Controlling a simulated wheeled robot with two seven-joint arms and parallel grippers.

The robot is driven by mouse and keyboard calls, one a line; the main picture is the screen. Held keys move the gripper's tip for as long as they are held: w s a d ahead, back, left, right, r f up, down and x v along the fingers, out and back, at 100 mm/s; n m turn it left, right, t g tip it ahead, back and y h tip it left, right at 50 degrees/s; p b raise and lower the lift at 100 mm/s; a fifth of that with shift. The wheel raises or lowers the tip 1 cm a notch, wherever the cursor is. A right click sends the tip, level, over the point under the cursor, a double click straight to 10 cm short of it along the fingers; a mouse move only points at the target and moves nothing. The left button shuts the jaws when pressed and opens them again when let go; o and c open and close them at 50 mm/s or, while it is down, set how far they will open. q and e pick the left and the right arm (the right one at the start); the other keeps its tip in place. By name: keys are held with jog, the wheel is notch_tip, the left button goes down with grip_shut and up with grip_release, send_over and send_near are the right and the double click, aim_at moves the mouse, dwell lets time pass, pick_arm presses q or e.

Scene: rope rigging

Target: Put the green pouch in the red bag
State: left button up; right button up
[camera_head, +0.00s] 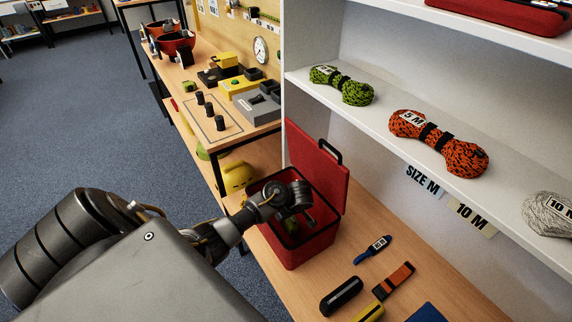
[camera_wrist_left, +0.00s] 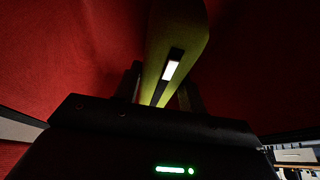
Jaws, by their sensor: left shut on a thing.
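The red bag (camera_head: 318,242) stands on the wooden table top with its lid up at the back. My left gripper (camera_head: 298,212) reaches down into its opening. In the left wrist view the gripper (camera_wrist_left: 160,92) is shut on the green pouch (camera_wrist_left: 192,42), with a dark finger on each side and a white label on the pouch. Red bag walls (camera_wrist_left: 70,60) surround the pouch there. I cannot tell whether the pouch touches the bottom. My right gripper is out of view.
A blue strap (camera_head: 374,248), a black case (camera_head: 341,296) and an orange-black strap (camera_head: 394,281) lie right of the bag. A white shelf with a green rope (camera_head: 342,85) and an orange rope (camera_head: 438,143) overhangs the back. A bench with tools stands at the far left.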

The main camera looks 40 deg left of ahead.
pick_arm(q)
jog(key=o, duration=1.1)
jog(key=shift+f, duration=0.1)
jog(key=shift+r, duration=0.2)
jog(key=p+v, duration=0.2)
jog(key=v, duration=0.9)
jog(key=shift+w+r+p, duration=0.1)
jog(key=shift+r+p, duration=0.25)
jog(key=shift+r, duration=0.05)
jog(key=shift+d+r, duration=0.2)
jog(key=shift+r, duration=0.35)
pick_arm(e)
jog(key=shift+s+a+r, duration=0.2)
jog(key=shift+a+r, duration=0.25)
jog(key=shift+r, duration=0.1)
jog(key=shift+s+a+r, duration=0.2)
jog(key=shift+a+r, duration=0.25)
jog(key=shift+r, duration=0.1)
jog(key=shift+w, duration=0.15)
